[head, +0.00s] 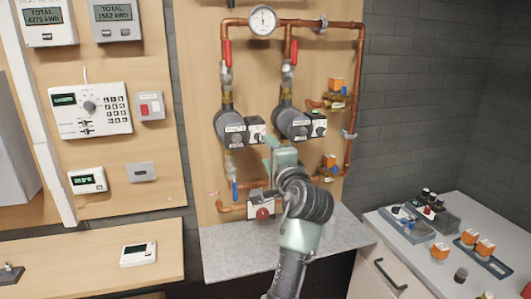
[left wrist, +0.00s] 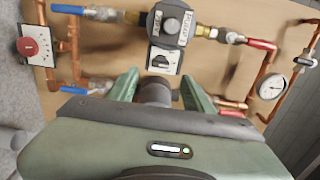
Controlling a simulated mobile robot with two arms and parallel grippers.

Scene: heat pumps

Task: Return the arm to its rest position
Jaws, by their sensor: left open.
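My left arm comes up from the bottom centre of the head view, with its left gripper (head: 272,150) in front of the pipe board. The gripper is open. In the left wrist view its two green fingers (left wrist: 157,88) stand apart, with a dark round pump body (left wrist: 156,93) showing in the gap behind them. I cannot tell whether the fingers touch it. In the head view the two grey pumps (head: 229,122) (head: 291,121), each with a black switch box, are above and beside the gripper. My right gripper is not in view.
Copper pipes with red (head: 228,52) and blue (head: 235,190) valve handles and a gauge (head: 262,20) surround the gripper. A red knob (head: 263,213) sits low on the board, above a grey shelf (head: 240,258). A white cabinet (head: 400,258) with several small parts stands at right.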

